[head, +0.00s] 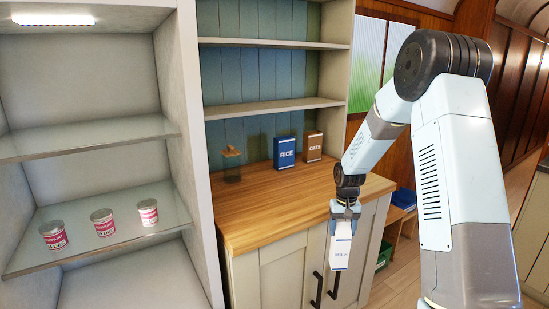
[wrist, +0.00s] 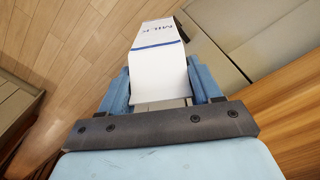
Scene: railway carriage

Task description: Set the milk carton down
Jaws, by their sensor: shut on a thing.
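A white milk carton (head: 340,252) with a blue stripe and lettering hangs upright below my gripper (head: 345,212) in the head view. My gripper is shut on the carton near its top. The carton is in front of the cabinet doors, beside the front edge of the wooden counter (head: 262,222), and not resting on anything that I can see. In the wrist view the milk carton (wrist: 160,50) sits between the two blue fingers (wrist: 160,92), with the plank floor beyond it.
On the counter stand a blue RICE box (head: 285,152), a brown OATS box (head: 312,146) and a small brown thing in a clear container (head: 231,165). Three pink-and-white tubs (head: 102,222) stand on a glass shelf (head: 120,238) at left. The counter's front half is clear.

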